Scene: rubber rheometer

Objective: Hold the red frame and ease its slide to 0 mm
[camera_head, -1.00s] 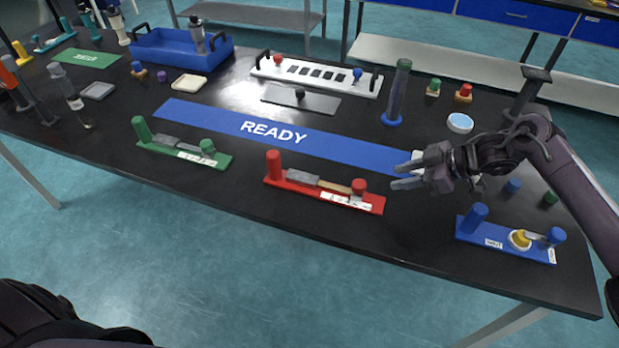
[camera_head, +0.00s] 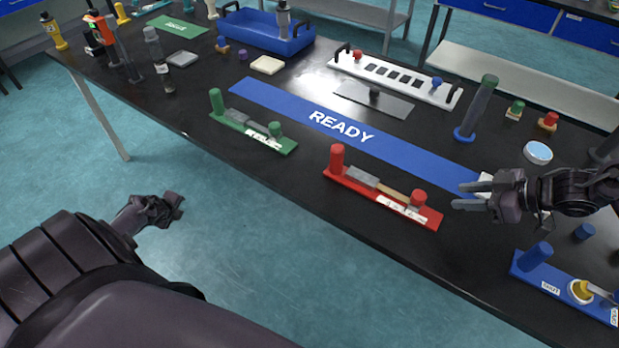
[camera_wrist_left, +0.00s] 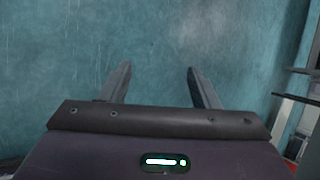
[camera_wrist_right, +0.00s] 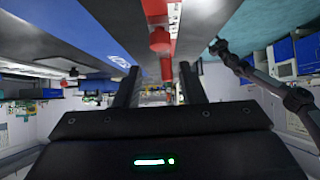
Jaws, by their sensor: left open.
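The red frame (camera_head: 350,182) lies on the black table near its front edge. It has a tall red post (camera_head: 337,160) at its left end, a shorter red knob (camera_head: 418,198) at its right, and a grey and tan slide (camera_head: 375,186) between them. A white label is on its front; its reading is too small to tell. My right gripper (camera_head: 462,196) is open and empty, just right of the frame, fingers pointing at it. The red frame also shows in the right wrist view (camera_wrist_right: 174,40). My left gripper (camera_head: 176,206) is low, before the table; it is open and empty in its wrist view (camera_wrist_left: 158,72).
A green frame (camera_head: 230,121) lies to the left and a blue frame (camera_head: 545,272) to the right. A blue READY strip (camera_head: 270,100) lies behind the red frame. A dark blue-based cylinder (camera_head: 480,105) stands behind the right gripper. The table in front of the red frame is clear.

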